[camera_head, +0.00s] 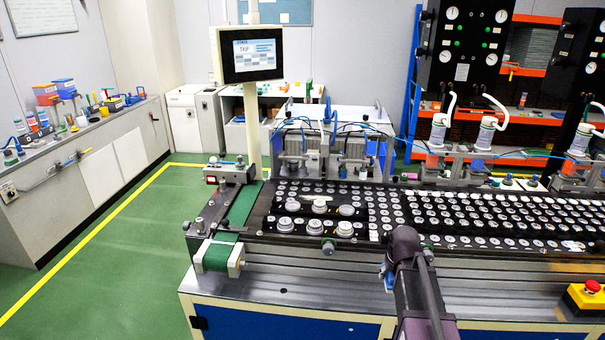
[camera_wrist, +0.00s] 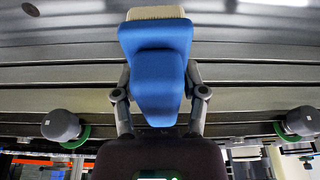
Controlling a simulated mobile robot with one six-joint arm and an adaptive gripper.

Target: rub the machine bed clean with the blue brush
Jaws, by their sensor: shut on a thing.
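My gripper (camera_wrist: 158,78) is shut on the blue brush (camera_wrist: 156,42), with one finger on each side of its blue body. The brush's cream bristle end (camera_wrist: 156,13) points to the top of the wrist view, away from my palm. The machine bed (camera_head: 310,272) is the long grey metal surface along the front of the line in the head view. Its grey ribbed metal (camera_wrist: 60,75) also lies behind the brush in the wrist view. I cannot tell whether the bristles touch it. In the head view my arm hides most of the gripper and brush.
A black plate of round speaker parts (camera_head: 315,212) sits on the line, with many more parts to its right. A red emergency button (camera_head: 592,287) stands at the front right. A monitor (camera_head: 252,54) rises on a post behind. Green floor is free at left.

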